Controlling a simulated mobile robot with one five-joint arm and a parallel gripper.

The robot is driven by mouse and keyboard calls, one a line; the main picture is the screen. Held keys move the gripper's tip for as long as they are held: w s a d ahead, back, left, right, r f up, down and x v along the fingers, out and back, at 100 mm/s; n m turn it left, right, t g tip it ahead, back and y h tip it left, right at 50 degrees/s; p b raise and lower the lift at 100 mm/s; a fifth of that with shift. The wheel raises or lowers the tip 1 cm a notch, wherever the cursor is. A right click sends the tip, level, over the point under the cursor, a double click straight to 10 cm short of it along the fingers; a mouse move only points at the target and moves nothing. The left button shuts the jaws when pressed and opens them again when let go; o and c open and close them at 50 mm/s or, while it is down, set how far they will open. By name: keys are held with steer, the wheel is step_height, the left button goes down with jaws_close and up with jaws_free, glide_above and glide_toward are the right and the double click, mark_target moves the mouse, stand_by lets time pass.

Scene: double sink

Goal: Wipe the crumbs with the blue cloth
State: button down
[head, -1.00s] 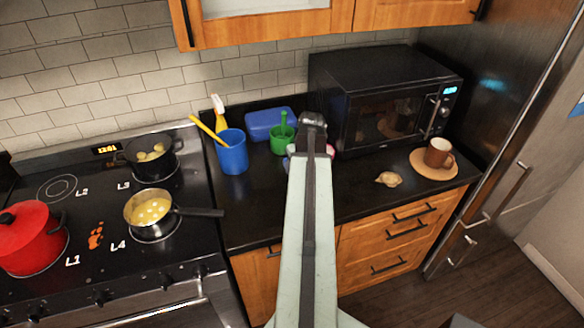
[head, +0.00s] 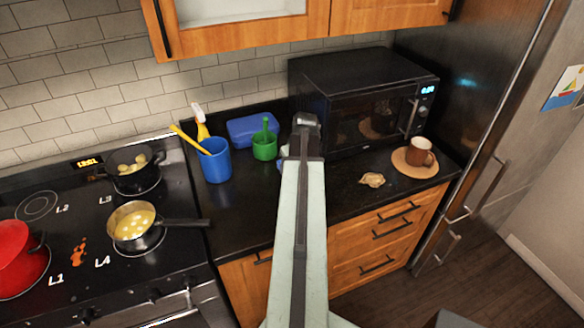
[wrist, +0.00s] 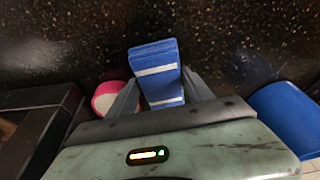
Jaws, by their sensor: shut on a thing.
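The blue cloth (wrist: 157,62), folded with white stripes, is pinched between the fingers of my gripper (wrist: 160,80) in the wrist view. It is over the dark speckled counter (wrist: 240,50); I cannot tell whether it touches it. In the head view my arm hides most of the gripper and cloth, in front of the microwave's left side.
The microwave (head: 365,105) stands right of my arm, with a brown mug (head: 420,152) on a round mat. A blue cup (head: 215,162), green cup (head: 264,146) and blue box (head: 252,128) stand left. A pink-and-white round thing (wrist: 108,97) is close beside my gripper. The stove holds pots.

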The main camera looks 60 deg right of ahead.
steer(key=shift+r+p, duration=2.55)
steer(key=shift+r, duration=0.3)
step_height(320, 180, up, 3)
steer(key=p, duration=0.3)
steer(key=shift+r, duration=0.15)
steer(key=shift+f, duration=0.25)
